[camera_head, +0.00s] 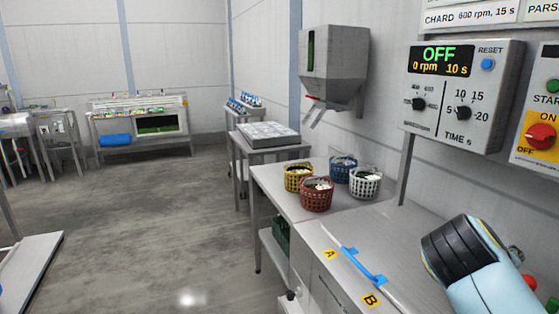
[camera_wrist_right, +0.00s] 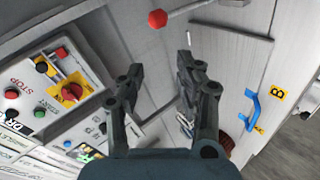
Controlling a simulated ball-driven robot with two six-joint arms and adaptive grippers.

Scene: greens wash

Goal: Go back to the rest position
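My right gripper (camera_wrist_right: 161,64) shows in the right wrist view. Its two dark fingers stand apart with nothing between them. Behind the fingers are a pale metal surface and a red round knob (camera_wrist_right: 157,18) on a rod, apart from the fingertips. In the head view only a pale blue part of my right arm with a black ribbed band shows at the lower right; the gripper itself is out of that picture. My left arm and left gripper show in neither view.
A control panel (camera_head: 459,138) reading OFF, 0 rpm, 10 s hangs above my right arm. A blue handle (camera_head: 364,266) lies between labels A and B on the metal top. Yellow, red, blue and white baskets (camera_head: 316,196) stand beyond.

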